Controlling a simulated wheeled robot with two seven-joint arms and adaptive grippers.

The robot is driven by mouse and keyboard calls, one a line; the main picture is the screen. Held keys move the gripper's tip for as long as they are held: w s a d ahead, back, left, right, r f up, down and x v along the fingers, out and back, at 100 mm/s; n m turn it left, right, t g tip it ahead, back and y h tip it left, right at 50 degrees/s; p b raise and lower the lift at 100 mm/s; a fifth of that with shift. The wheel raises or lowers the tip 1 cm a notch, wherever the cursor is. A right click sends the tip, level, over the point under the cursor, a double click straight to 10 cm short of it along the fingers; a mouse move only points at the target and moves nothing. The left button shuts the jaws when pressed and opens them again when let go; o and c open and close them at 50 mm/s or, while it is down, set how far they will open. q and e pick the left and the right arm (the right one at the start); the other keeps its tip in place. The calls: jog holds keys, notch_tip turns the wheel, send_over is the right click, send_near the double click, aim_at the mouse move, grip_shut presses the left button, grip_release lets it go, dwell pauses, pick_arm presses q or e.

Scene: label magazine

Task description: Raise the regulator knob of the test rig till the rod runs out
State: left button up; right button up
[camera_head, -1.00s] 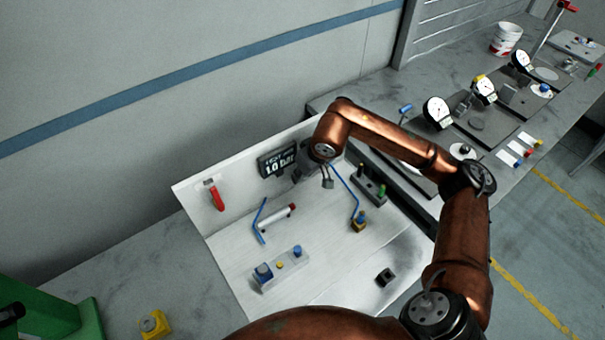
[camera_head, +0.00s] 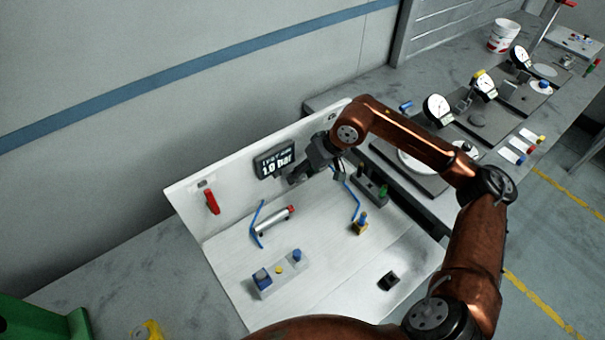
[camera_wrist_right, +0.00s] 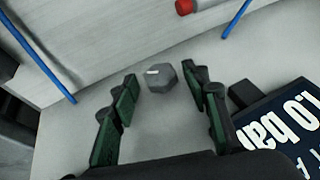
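The test rig is a white board with an upright back panel (camera_head: 235,190). Its display (camera_head: 274,162) reads 1.0 bar, and part of it shows in the right wrist view (camera_wrist_right: 282,125). A grey faceted regulator knob (camera_wrist_right: 160,78) stands out from the panel beside the display; my gripper hides it in the head view. My right gripper (camera_head: 297,176) is at the panel, just below the display. In the wrist view its green-padded fingers (camera_wrist_right: 162,88) are open on either side of the knob, with gaps visible. The silver cylinder (camera_head: 273,222) has a red tip (camera_head: 291,210) close to its end. My left gripper is out of view.
A red-handled valve (camera_head: 212,201) is on the panel's left. Blue hoses (camera_head: 257,224) run near the cylinder. A block with blue and yellow buttons (camera_head: 277,273), a yellow-based fitting (camera_head: 360,228) and a small black block (camera_head: 388,280) stand on the board. Dial gauges (camera_head: 437,110) stand to the right.

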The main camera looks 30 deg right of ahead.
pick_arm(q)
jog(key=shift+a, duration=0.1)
pick_arm(e)
jog(key=shift+d+r, duration=0.1)
jog(key=shift+r, duration=0.15)
jog(key=v, duration=1.1)
jog(key=shift+s+r, duration=0.2)
jog(key=shift+s, duration=0.05)
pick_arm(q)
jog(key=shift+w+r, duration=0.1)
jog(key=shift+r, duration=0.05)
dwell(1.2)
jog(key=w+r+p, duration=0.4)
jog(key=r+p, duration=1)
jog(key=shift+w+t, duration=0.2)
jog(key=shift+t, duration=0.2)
pick_arm(e)
jog(key=shift+w+a+f+m+t+h, duration=0.15)
jog(key=shift+w+a+f+m+h, duration=1.2)
jog(key=shift+m, duration=4.45)
jog(key=shift+s+a+f+m+t+h, duration=0.15)
jog(key=shift+f+m+h, duration=0.35)
jog(key=shift+f+m, duration=3.55)
jog(key=shift+w+a+f+m+t+h, duration=0.1)
jog(key=shift+w+a+m+h, duration=0.75)
jog(key=shift+m, duration=6.7)
